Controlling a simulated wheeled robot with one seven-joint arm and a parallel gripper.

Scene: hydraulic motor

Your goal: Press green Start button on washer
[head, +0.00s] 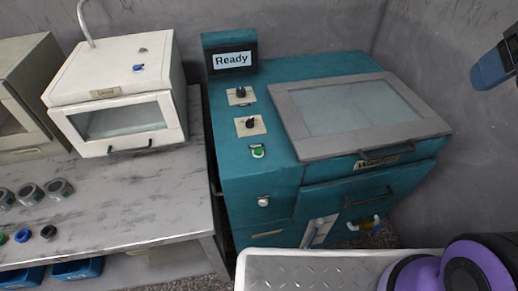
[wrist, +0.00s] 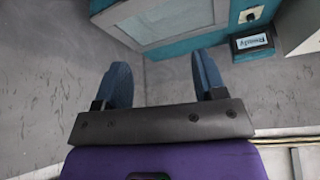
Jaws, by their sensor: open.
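The teal washer (head: 245,190) stands in the middle of the head view, with a grey-framed glass lid (head: 355,105) that is shut. Its green Start button (head: 258,152) is on the top panel at the left, below two black knobs. A display (head: 232,59) at the back reads "Ready". My gripper shows at the upper right edge of the head view, well apart from the button and to the right of the washer. In the wrist view my gripper (wrist: 165,85) is open and empty, with two blue fingers. The button is not visible in the wrist view.
A grey table (head: 140,195) stands left of the washer. It bears a white oven-like box (head: 115,95), several small round jars and coloured caps. A light metal tray-like surface (head: 310,270) is at the bottom. Grey walls close in behind and right.

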